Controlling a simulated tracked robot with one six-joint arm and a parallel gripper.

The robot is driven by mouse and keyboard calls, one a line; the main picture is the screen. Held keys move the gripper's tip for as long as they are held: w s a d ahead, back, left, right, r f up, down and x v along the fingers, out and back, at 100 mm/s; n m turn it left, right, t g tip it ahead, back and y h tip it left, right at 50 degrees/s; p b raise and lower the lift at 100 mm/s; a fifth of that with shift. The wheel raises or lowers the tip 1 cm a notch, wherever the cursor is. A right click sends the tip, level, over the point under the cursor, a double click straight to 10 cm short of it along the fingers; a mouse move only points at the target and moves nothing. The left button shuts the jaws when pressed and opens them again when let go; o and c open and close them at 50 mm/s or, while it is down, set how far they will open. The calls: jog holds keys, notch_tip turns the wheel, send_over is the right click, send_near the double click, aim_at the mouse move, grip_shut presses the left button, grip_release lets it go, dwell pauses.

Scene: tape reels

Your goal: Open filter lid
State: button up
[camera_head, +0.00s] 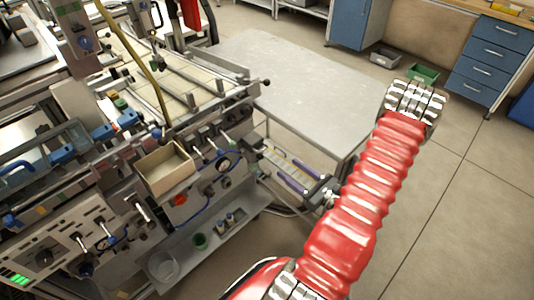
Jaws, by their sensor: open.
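My gripper (266,161) shows to the left of my red arm, beside the right end of the machine. Its two long fingers point left and stand apart, with nothing visible between them. The wrist is partly hidden behind the arm. The large grey machine (128,195) fills the left side, with knobs, levers, hoses and panels. I cannot tell for certain which part is the filter lid. The gripper appears near the machine's right side, but I cannot tell whether it touches it.
A cream open box (165,168) sits on the machine's front. A bare grey table (310,80) stands behind. Blue drawers (490,60) are at the back right.

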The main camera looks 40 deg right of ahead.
send_near(256, 144)
jog(key=shift+w+d+f, duration=0.1)
jog(key=shift+w+f, duration=0.15)
jog(key=shift+w, duration=0.6)
jog(key=shift+w+d+f, duration=0.1)
jog(key=shift+w+f, duration=0.2)
jog(key=shift+w, duration=0.5)
jog(key=shift+w+d+f, duration=0.15)
jog(key=shift+w+f, duration=0.1)
jog(key=shift+w, duration=0.6)
jog(key=shift+d, duration=0.1)
jog(key=c, duration=1.2)
jog(key=shift+c, duration=0.4)
